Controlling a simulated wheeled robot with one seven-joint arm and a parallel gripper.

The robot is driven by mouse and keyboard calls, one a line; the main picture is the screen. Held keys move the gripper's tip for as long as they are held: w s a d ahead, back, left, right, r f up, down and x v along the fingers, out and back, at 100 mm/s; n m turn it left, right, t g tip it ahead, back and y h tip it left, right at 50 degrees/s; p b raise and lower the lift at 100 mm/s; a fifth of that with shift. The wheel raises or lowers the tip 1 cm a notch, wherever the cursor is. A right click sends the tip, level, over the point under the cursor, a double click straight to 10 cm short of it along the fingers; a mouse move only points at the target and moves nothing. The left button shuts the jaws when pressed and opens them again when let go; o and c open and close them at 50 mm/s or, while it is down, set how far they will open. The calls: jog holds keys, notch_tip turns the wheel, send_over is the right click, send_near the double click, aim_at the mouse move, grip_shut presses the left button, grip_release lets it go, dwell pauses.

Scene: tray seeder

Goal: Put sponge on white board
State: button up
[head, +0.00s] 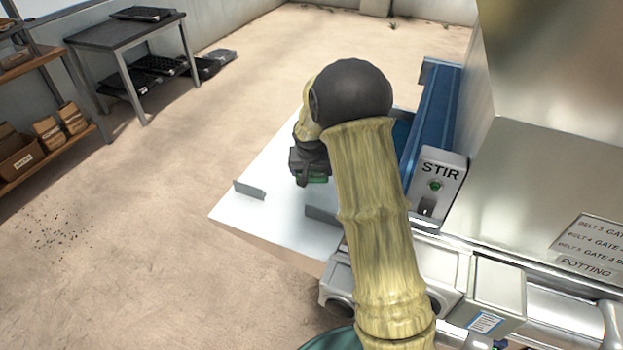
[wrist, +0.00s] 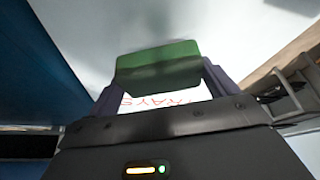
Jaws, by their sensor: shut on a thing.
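The sponge is a green block (wrist: 158,68) held across my gripper (wrist: 158,82) in the wrist view, between its two dark fingers. In the head view the green sponge (head: 313,180) shows just under my dark gripper (head: 310,168). My gripper is shut on it. The white board (head: 285,215) lies below and around my gripper in the head view, its right part hidden by my arm. In the wrist view the board (wrist: 90,30) fills the background, with red lettering behind the sponge. I cannot tell whether the sponge touches the board.
Small grey brackets stand on the board (head: 250,190). Steel machinery fills the right side. A dark table (head: 125,35) and a shelf with cartons (head: 50,132) are at left; open floor lies between.

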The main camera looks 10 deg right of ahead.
aim_at(312, 175)
jog(key=shift+f, duration=1.95)
jog(key=o, duration=1)
jog(key=shift+w, duration=0.1)
jog(key=shift+c, duration=0.2)
jog(key=shift+r, duration=0.15)
jog(key=shift+s+r, duration=0.25)
jog(key=v, duration=1.1)
jog(key=shift+r, duration=0.15)
